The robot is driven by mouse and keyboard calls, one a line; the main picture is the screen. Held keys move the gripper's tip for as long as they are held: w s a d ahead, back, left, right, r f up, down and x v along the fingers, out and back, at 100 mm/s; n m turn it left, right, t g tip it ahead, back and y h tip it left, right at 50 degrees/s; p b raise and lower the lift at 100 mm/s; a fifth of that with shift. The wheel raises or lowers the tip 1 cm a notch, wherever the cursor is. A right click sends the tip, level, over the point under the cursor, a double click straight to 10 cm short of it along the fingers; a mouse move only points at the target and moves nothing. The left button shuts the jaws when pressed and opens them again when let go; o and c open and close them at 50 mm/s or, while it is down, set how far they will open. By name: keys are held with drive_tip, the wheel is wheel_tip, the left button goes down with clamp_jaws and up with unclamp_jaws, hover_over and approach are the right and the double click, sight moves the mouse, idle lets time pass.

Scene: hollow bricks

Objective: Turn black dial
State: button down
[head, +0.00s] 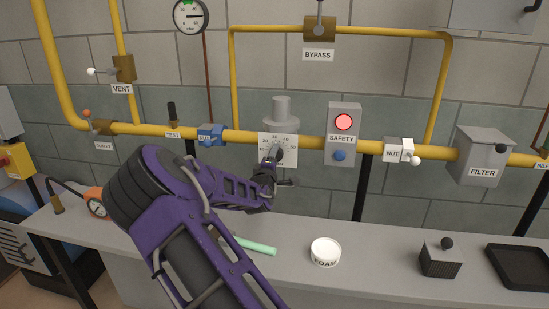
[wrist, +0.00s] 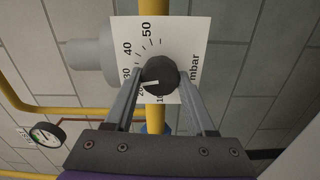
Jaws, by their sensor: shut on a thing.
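The black dial (wrist: 160,75) sits on a white plate with numbers and "mbar" (wrist: 185,30) in the wrist view. Its white pointer mark lies near the 20. My gripper (wrist: 160,93) has one finger on each side of the dial and is shut on it. In the head view the white scale plate (head: 266,148) is on the yellow pipe, below a grey regulator cap (head: 280,110). My gripper (head: 277,160) reaches the dial there from below, and it partly hides the dial and plate.
A grey SAFETY box (head: 343,118) with a red lamp and blue button is close on the right. A blue valve (head: 210,135) is on the left. The bench below holds a white FOAM tub (head: 325,251), a green stick (head: 255,246) and a black tray (head: 520,266).

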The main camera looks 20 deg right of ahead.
drive_tip(key=shift+c, duration=1.2)
unclamp_jaws()
drive_tip(key=shift+s+a, duration=0.1)
drive_tip(key=p+v, duration=0.1)
drive_tip(key=v, duration=1.6)
drive_tip(key=shift+s+a, duration=0.1)
